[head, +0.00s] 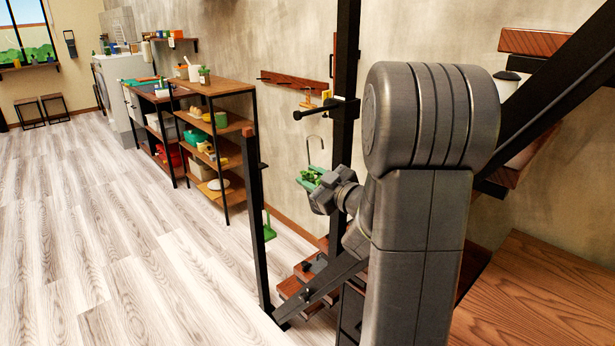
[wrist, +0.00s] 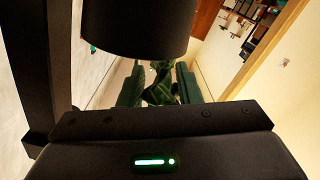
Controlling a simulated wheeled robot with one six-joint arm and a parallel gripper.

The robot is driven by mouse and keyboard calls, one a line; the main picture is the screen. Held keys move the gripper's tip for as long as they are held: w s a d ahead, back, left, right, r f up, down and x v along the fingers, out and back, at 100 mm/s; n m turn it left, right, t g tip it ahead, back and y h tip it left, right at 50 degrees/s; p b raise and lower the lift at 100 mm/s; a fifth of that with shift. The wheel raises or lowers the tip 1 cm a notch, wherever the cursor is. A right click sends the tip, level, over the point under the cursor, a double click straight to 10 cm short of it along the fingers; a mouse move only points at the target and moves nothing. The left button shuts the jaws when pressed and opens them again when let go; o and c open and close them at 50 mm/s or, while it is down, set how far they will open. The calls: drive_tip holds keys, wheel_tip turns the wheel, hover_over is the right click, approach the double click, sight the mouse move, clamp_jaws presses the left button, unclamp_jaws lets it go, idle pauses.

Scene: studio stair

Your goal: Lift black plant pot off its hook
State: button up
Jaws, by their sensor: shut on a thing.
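My gripper (head: 307,182) is out in front of the dark post, beside the stair, in the head view. Green leaves (head: 312,175) show at its fingertips. A thin silver wire hook (head: 315,140) rises just above them, below the black peg on the post. In the wrist view my gripper (wrist: 158,88) has its two dark green fingers on either side of the leaves (wrist: 161,84). The black pot's body cannot be made out clearly. A dark cylinder fills the top of the wrist view; I cannot tell whether it is the pot.
A black peg (head: 325,110) sticks out from the dark post (head: 346,60). A wooden wall rail (head: 293,81) is behind it. A loaded shelf unit (head: 222,92) stands along the wall at left. Brown stair treads (head: 292,288) lie below. The pale floor at left is clear.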

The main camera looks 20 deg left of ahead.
drive_tip(key=v, duration=1.5)
drive_tip(key=shift+d, duration=0.4)
idle(1.5)
drive_tip(key=shift+s, duration=0.15)
idle(0.4)
